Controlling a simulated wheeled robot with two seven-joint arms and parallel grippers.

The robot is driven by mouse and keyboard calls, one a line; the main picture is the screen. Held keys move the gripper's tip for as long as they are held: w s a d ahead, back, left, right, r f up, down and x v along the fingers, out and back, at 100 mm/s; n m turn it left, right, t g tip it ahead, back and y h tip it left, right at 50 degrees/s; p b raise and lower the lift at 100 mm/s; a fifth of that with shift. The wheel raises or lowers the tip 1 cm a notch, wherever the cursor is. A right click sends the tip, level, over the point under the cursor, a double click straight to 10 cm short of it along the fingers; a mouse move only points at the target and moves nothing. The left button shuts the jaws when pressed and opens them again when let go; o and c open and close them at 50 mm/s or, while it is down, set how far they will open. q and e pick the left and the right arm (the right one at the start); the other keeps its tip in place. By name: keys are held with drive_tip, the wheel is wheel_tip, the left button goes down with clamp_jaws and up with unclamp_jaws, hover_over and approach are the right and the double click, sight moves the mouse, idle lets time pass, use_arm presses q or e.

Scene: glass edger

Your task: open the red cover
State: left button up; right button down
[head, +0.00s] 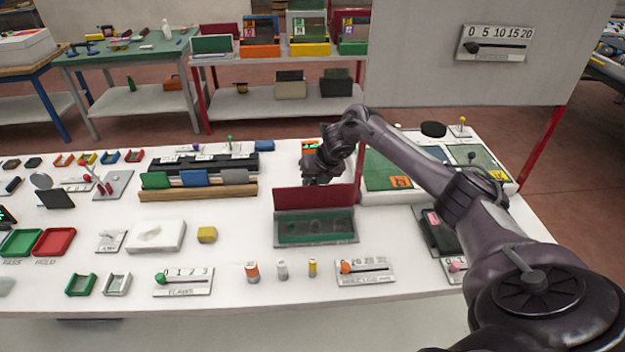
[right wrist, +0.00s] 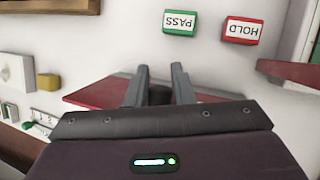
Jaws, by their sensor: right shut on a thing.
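The red cover (head: 314,197) stands raised, close to upright, along the back edge of a dark grey case (head: 345,240) with a green inside. In the right wrist view the red cover (right wrist: 92,92) runs behind my fingers. My right gripper (head: 318,182) comes from above and behind and is shut on the cover's upper edge. In the right wrist view its two fingers (right wrist: 159,85) stand a little apart, and the exact contact is partly hidden by the gripper body. My left gripper is in neither view.
A wooden rack with coloured plates (head: 198,191) stands to the left. A lidded green tray (head: 385,172) is to the right, under my right arm. Small cylinders and a slider panel (head: 366,272) lie in front. PASS (right wrist: 180,22) and HOLD (right wrist: 243,31) blocks show in the wrist view.

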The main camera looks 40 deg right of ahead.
drive_tip(key=shift+s+f, duration=0.3)
drive_tip(key=shift+f, duration=0.2)
drive_tip(key=c, duration=1.6)
unclamp_jaws()
drive_tip(key=shift+c, duration=0.2)
drive_tip(key=shift+o, duration=1.2)
drive_tip(key=shift+d, duration=0.1)
drive_tip(key=shift+o, duration=0.6)
drive_tip(key=shift+w+d, duration=0.15)
drive_tip(key=shift+w, duration=0.1)
drive_tip(key=b+v, duration=0.2)
drive_tip(key=v, duration=0.5)
drive_tip(key=shift+r, duration=0.45)
